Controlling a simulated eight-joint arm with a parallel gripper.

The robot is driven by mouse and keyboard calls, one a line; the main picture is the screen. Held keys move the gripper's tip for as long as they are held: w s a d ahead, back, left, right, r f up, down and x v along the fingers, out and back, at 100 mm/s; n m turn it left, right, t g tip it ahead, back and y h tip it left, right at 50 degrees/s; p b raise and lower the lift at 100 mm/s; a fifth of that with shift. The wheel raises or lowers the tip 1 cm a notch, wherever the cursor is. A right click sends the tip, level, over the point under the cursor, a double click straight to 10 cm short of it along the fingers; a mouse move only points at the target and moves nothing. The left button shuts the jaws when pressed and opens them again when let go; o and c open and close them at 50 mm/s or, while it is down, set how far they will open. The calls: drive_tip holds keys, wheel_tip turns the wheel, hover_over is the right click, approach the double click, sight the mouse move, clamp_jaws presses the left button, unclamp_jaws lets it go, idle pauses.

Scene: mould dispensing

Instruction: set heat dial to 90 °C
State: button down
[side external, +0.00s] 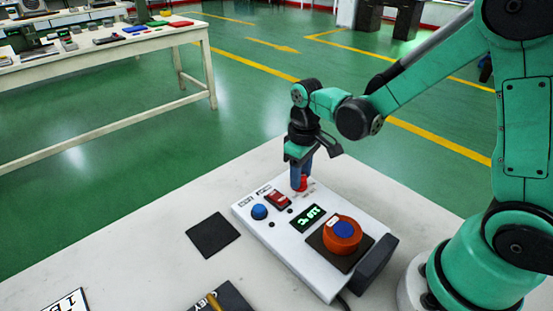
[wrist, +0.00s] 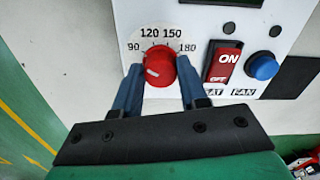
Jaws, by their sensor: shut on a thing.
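The red heat dial (wrist: 161,66) sits on a white scale plate marked 90, 120, 150 and 180. Its short white mark is on the left side, slightly low, on the 90 side. My gripper (wrist: 160,76) is shut on the dial, with one blue finger on each side of it. In the side view my gripper (side external: 301,172) points down over the dial (side external: 301,186) at the far edge of the white control box (side external: 270,234). The green display (side external: 306,218) appears upside down and seems to read 110 °C.
A red rocker switch (wrist: 222,62) and a blue button (wrist: 262,67) are right of the dial in the wrist view. A round orange piece with a blue centre (side external: 341,237) rests on the box's dark pad. A black square (side external: 212,236) lies left of the box.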

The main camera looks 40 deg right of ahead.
idle(0.4)
drive_tip(key=shift+c, duration=2.4)
unclamp_jaws()
drive_tip(key=shift+r, duration=2.8)
drive_tip(key=s+a+r+m+t, duration=0.1)
drive_tip(key=s+r+m+t, duration=0.1)
drive_tip(key=s+r+t, duration=0.2)
drive_tip(key=shift+s+r+t, duration=0.4)
drive_tip(key=shift+s+t, duration=0.3)
drive_tip(key=shift+t, duration=0.9)
